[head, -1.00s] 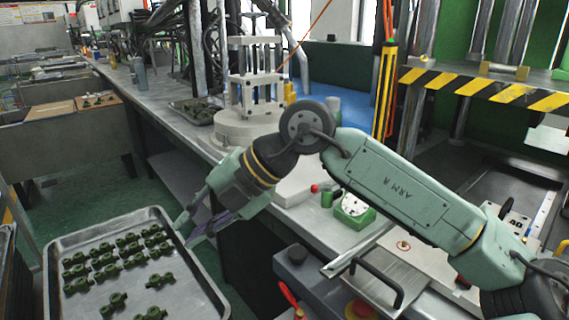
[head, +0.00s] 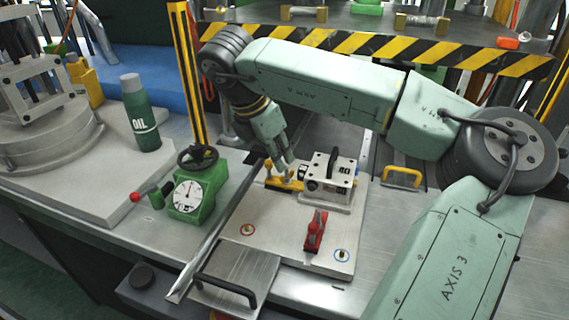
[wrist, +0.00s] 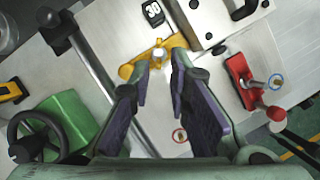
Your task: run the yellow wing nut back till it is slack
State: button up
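The yellow wing nut (wrist: 157,54) shows in the wrist view just beyond my fingertips, with a pale stud end at its middle. It sits on a yellow clamp (wrist: 133,69) on the light plate. In the head view the yellow clamp (head: 285,184) lies left of a metal mould block (head: 327,178), and my fingers partly hide the nut. My gripper (head: 286,163) points down over the clamp, and its purple-padded fingers (wrist: 164,68) are open with a gap between them. The nut lines up with that gap. I cannot tell whether a finger touches it.
A red clamp (head: 315,232) stands on the front of the plate (head: 275,243). Left are a green dial gauge (head: 190,197), a metal bar (head: 215,232) and an oil bottle (head: 140,112). A black-and-yellow striped press edge (head: 360,44) runs behind.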

aim_at(287, 173)
jog(key=p+x, duration=0.1)
jog(key=x, duration=0.5)
jog(key=shift+c, duration=0.3)
jog(key=shift+r, duration=0.1)
grip_shut()
